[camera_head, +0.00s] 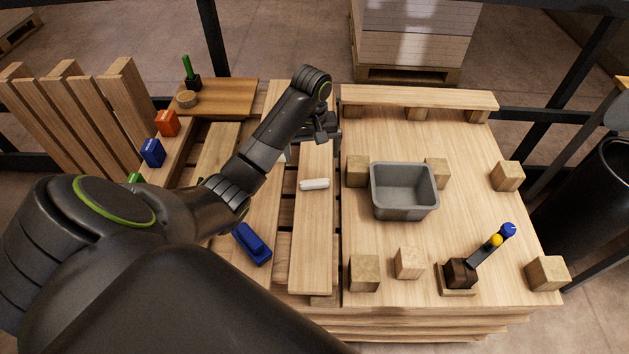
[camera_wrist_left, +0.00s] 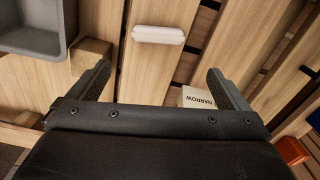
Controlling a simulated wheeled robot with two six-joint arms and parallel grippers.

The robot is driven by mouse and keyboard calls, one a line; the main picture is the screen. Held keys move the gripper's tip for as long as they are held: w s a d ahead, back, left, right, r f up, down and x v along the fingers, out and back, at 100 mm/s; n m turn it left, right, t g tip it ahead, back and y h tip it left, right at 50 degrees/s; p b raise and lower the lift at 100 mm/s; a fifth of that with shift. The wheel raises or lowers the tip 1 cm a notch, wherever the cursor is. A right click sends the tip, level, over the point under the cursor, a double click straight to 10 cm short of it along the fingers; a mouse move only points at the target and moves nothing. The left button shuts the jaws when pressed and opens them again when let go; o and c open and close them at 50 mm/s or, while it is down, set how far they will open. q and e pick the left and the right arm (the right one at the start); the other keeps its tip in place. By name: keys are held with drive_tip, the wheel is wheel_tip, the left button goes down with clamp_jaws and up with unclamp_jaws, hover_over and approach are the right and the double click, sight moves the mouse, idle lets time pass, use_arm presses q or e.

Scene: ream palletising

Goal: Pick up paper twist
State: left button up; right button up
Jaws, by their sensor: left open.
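The paper twist appears to be the small white roll (camera_head: 314,184) lying on a pallet slat, left of the grey bin in the head view. It also shows in the left wrist view (camera_wrist_left: 158,35), lying crosswise beyond the fingertips. My left gripper (camera_head: 305,145) hangs over the slats behind the white roll in the head view. In the left wrist view its two fingers (camera_wrist_left: 157,80) are spread wide, with nothing between them and the roll ahead, apart from them. My right gripper is not in view.
A grey bin (camera_head: 404,212) stands among several wooden blocks on the right boards. A blue stapler-like object (camera_head: 252,244) lies on the left slats. Red (camera_head: 167,123) and blue (camera_head: 152,153) boxes stand farther left. A card marked NARROW (camera_wrist_left: 198,98) lies near one finger.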

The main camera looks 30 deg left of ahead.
use_arm(q)
hover_over(314, 179)
drive_tip(key=f, duration=0.4)
drive_tip(key=shift+w+a+f, duration=0.15)
drive_tip(key=shift+a+f, duration=0.15)
drive_tip(key=f, duration=0.4)
drive_tip(key=shift+d+f, duration=0.15)
drive_tip(key=shift+d, duration=0.2)
drive_tip(key=shift+f, duration=0.5)
drive_tip(key=c, duration=1.1)
